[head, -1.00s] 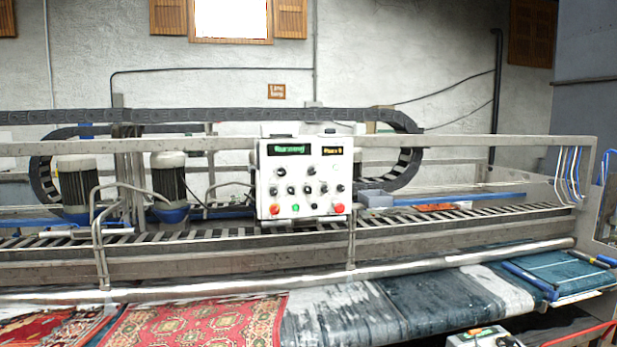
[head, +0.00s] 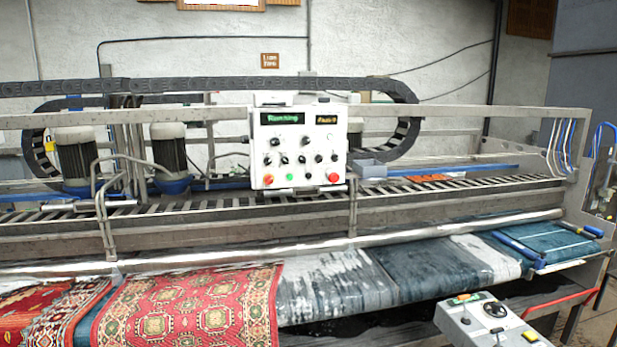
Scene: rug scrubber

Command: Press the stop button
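A white control panel (head: 299,147) stands at the middle of the machine in the head view. Its left display (head: 282,118) reads "Running" in green, and a smaller display (head: 327,120) glows yellow. Along the panel's bottom row are a larger red button (head: 333,177) at the right, a green button (head: 290,177) in the middle and a smaller orange-red button (head: 267,179) at the left. Several black knobs sit above them. No label naming a stop button is readable. Neither of my grippers is in view.
A patterned red rug (head: 190,310) and a blue-grey rug (head: 430,272) lie on the machine's front bed. A metal rail (head: 280,252) runs across in front of the panel. A grey control box (head: 485,322) with knobs and buttons stands at the lower right.

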